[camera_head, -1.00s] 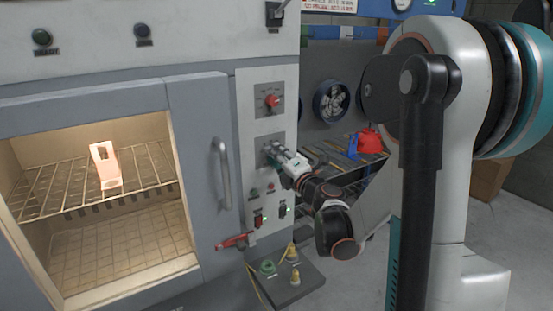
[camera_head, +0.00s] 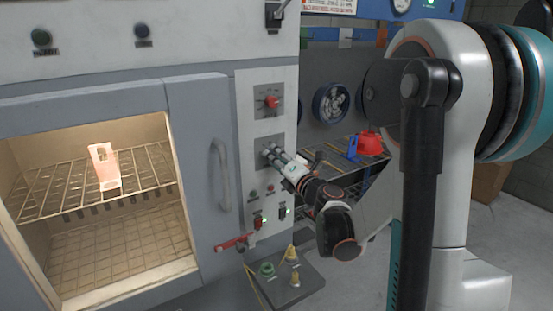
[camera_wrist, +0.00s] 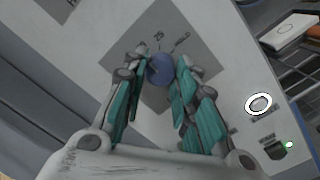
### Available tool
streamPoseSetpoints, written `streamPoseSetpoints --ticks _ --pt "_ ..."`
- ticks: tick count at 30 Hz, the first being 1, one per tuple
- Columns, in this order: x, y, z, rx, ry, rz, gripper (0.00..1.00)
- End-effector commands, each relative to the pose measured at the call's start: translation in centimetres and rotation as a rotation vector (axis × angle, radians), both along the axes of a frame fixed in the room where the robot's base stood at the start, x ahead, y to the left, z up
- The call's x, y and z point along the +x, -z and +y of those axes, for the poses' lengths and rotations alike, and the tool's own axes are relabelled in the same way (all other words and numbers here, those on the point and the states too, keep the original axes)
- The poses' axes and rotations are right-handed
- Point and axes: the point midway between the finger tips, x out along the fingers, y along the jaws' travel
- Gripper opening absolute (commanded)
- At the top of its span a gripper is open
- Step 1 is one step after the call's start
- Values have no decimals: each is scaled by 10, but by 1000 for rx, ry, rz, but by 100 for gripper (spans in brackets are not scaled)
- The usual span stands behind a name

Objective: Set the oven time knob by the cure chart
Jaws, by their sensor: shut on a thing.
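The oven (camera_head: 185,90) has a grey control panel on the right of its lit window. A blue round knob (camera_wrist: 160,68) sits on a dark square plate (camera_wrist: 185,42) with small markings around it; their exact reading is too small to tell. My gripper (camera_head: 270,152) reaches that lower plate from the right and hides the knob in the head view. In the wrist view, its teal-padded fingers (camera_wrist: 165,74) are closed around the knob's sides. A red knob (camera_head: 271,102) sits on a separate plate above. A sign with red text (camera_head: 328,5) is cut off at the top, unreadable.
A door handle (camera_head: 221,173) stands left of the panel, and a red lever (camera_head: 233,242) sits lower. A pale part (camera_head: 103,166) rests on the oven rack. A low dark platform (camera_head: 300,292) holds small fittings.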

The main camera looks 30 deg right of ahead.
Motion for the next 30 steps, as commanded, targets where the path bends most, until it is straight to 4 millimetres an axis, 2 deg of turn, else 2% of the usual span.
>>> streamPoseSetpoints --ticks 3,4,6,7,16,20,23,30 --pt "-1 1 0 -1 0 1 3" --pt "-1 1 0 -1 0 1 29" --pt "-1 1 0 -1 -1 1 45" --pt "0 1 0 0 -1 1 47" --pt "0 0 0 1 0 0 47" --pt "-7 1 -1 1 1 0 47" --pt "-21 2 -1 1 2 0 47" --pt "-70 5 -3 -1 4 0 47"
